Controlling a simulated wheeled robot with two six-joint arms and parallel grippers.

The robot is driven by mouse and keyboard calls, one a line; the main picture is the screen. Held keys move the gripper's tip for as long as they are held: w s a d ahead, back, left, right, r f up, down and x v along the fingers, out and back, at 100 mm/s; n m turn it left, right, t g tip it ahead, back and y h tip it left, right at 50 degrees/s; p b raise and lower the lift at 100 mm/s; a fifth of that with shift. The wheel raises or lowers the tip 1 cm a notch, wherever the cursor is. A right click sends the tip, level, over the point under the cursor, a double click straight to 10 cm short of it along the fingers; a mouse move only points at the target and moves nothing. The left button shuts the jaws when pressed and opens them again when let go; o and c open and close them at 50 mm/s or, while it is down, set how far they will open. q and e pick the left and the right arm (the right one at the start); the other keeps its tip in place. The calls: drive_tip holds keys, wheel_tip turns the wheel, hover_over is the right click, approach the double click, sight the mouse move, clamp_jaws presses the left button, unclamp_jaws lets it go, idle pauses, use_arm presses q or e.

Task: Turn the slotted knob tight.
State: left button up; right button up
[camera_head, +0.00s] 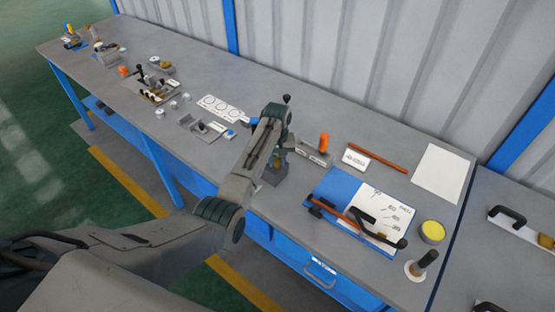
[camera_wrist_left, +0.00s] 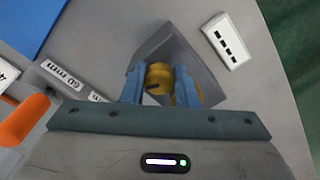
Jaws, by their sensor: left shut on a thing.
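The brass-yellow slotted knob (camera_wrist_left: 158,75) sits on a grey block with slanted faces (camera_wrist_left: 199,62) in the left wrist view. A dark slot mark shows on the knob's near side. My left gripper (camera_wrist_left: 161,84) has its two blue fingers on either side of the knob and is shut on it. In the head view my left gripper (camera_head: 281,155) points down at the grey block (camera_head: 273,176) on the bench, and my arm and fingers hide the knob there. My right gripper is in neither view.
An orange-handled tool (camera_head: 324,142) stands close to the right of my gripper. A blue and white board (camera_head: 335,187) and a yellow-topped tin (camera_head: 432,232) lie further right. A white slotted piece (camera_wrist_left: 226,41) lies close to the block. Several small parts fill the bench's left.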

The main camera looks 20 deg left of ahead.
use_arm(q)
drive_tip(key=m, duration=0.3)
drive_tip(key=shift+a+m, duration=0.1)
drive_tip(key=shift+m, duration=2)
drive_tip(key=shift+a, duration=0.1)
drive_tip(key=o, duration=1)
drive_tip(key=shift+r, duration=0.1)
drive_tip(key=shift+r, duration=0.1)
